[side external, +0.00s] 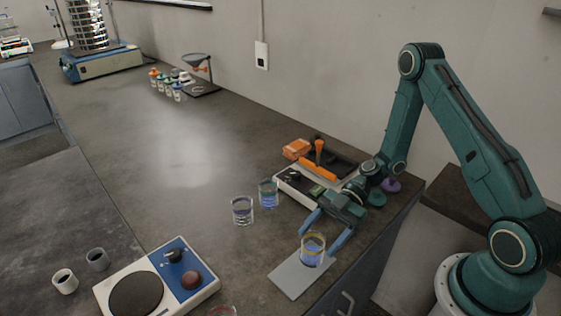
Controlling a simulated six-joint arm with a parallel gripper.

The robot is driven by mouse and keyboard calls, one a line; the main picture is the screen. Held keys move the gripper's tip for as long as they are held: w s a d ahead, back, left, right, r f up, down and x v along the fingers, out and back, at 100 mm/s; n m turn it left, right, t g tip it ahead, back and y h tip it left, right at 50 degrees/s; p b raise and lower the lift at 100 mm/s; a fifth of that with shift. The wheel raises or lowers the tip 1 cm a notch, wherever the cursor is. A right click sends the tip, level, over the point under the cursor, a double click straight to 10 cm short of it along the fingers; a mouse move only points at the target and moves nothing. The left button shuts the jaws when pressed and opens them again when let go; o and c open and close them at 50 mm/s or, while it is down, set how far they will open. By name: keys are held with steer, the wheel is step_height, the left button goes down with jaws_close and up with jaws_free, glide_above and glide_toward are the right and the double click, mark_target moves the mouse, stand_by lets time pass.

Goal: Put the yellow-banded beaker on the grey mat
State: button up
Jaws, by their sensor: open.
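The yellow-banded beaker (312,252) is clear glass with blue liquid and a yellow band near its rim. It appears upright on the grey mat (287,281), toward the mat's far right part. My gripper (318,243) is open, with one blue finger to the left of the beaker and one to the right. The fingertips are close to the beaker's upper part, and I cannot tell whether either touches it. The front of the mat is bare.
Two other beakers, one with a dark band (242,211) and one with blue liquid (268,194), stand left of my gripper. A white device (295,190) and an orange-handled tool (318,171) lie behind. A hotplate (205,283) stands front left. The bench middle is clear.

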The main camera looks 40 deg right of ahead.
steer(key=v, duration=1)
steer(key=shift+r, duration=0.1)
stand_by(0.3)
steer(key=s+a+r+m+h, duration=0.2)
steer(key=r+m+h, duration=0.25)
steer(key=r, duration=0.25)
steer(key=s+a+r+m+h, duration=0.1)
steer(key=s+r+m+h, duration=0.15)
steer(key=r+h, duration=0.35)
steer(key=s+r+m+t+h, duration=0.3)
steer(key=s+r+m+t, duration=0.2)
steer(key=s+r+m, duration=0.5)
steer(key=shift+d+r+m+t, duration=0.3)
steer(key=shift+d+r+m, duration=0.05)
steer(key=shift+m, duration=0.15)
stand_by(1.0)
